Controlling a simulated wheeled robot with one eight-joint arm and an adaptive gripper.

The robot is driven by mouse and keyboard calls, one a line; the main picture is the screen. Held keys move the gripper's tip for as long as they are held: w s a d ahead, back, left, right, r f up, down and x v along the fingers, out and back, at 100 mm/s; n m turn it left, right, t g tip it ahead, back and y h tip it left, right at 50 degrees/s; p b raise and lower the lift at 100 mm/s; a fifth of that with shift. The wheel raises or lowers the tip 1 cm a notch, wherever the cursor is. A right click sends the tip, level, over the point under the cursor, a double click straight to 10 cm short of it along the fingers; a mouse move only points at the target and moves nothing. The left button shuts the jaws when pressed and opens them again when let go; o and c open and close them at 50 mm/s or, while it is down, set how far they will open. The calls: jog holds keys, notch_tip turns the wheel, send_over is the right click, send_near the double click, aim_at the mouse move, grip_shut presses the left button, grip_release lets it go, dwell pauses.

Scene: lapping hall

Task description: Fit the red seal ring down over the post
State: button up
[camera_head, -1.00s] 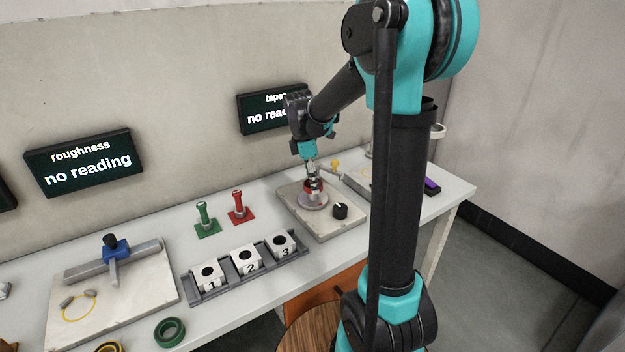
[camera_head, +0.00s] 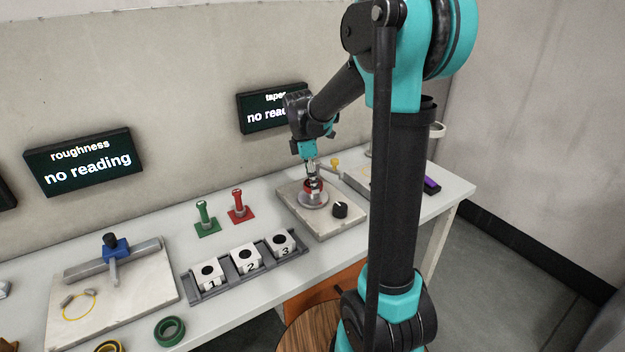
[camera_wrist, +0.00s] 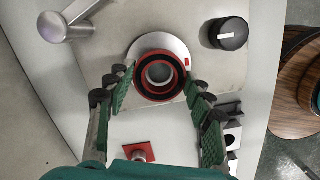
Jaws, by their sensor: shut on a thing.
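The red seal ring (camera_wrist: 137,82), with a dark inner band, is between the fingers of my gripper (camera_wrist: 160,84) in the wrist view. My gripper is shut on it. The grey round top of the post (camera_wrist: 159,72) shows inside the ring's opening, seen from above. The post stands on a pale grey disc (camera_wrist: 172,42) with a small red mark. In the head view the ring (camera_head: 312,187) is small and partly hidden by my gripper (camera_head: 312,183), just above the disc (camera_head: 314,201). I cannot tell how far down the post the ring sits.
A black knob (camera_head: 340,210) is close beside the disc on the same plate (camera_head: 325,229). A green stand (camera_head: 203,218), a red stand (camera_head: 239,208) and a rack of numbered blocks (camera_head: 246,259) are to the left. A metal lever (camera_wrist: 66,27) shows in the wrist view.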

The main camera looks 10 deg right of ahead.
jog(key=shift+f, duration=0.7)
dwell(1.1)
jog(key=o, duration=1.3)
jog(key=shift+c, duration=0.2)
notch_tip(320, 180, up, 12)
jog(key=a, duration=0.1)
jog(key=shift+a, duration=0.4)
jog(key=shift+s+f, duration=0.1)
